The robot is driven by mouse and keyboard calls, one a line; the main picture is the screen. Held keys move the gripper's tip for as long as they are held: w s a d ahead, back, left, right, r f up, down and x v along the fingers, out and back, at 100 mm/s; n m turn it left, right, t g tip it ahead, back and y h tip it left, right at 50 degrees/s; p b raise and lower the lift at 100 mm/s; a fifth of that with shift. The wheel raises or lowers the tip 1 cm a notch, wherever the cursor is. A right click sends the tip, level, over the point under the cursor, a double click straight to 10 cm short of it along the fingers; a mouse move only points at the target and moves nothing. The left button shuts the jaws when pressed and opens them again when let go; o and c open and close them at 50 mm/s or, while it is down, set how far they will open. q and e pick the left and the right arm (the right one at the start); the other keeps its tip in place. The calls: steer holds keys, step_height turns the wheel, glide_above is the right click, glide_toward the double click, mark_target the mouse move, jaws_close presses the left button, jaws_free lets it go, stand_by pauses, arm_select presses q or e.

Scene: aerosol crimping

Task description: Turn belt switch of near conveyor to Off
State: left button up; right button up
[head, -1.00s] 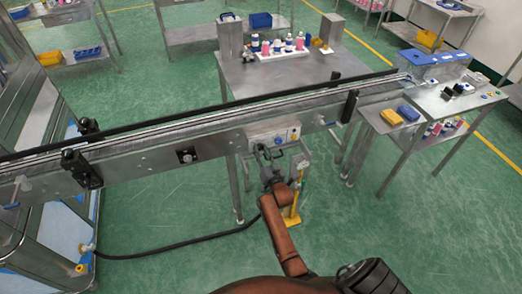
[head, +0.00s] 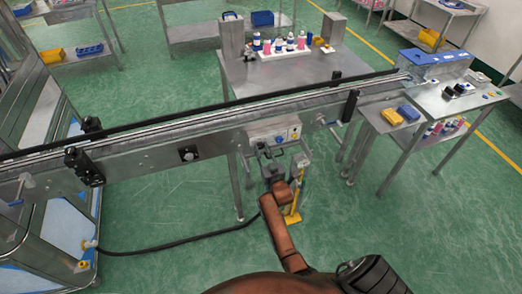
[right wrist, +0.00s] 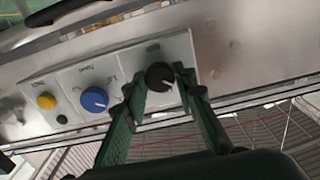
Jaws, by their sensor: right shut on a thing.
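The near conveyor (head: 140,162) runs across the head view from left to right. Its control panel (right wrist: 72,84) is on the side facing me. In the right wrist view the panel bears a black knob (right wrist: 160,76), a blue knob (right wrist: 94,99) and a yellow button (right wrist: 46,101). The labels are too small to read. My right gripper (right wrist: 161,82) is shut on the black knob, one finger on each side. In the head view my right gripper (head: 272,151) is at the panel's lower edge. My left gripper is not in view.
A steel table (head: 265,78) with bottles stands behind the conveyor. A side table (head: 440,100) stands at its right end, with yellow and blue boxes near it. A cable (head: 180,249) lies on the green floor. Black brackets stick out from the conveyor's side.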

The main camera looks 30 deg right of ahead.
steer(key=o, duration=1.2)
steer(key=shift+w, duration=0.15)
steer(key=shift+c, duration=0.2)
steer(key=shift+s, duration=0.2)
steer(key=v, duration=1.1)
steer(key=shift+s, duration=0.35)
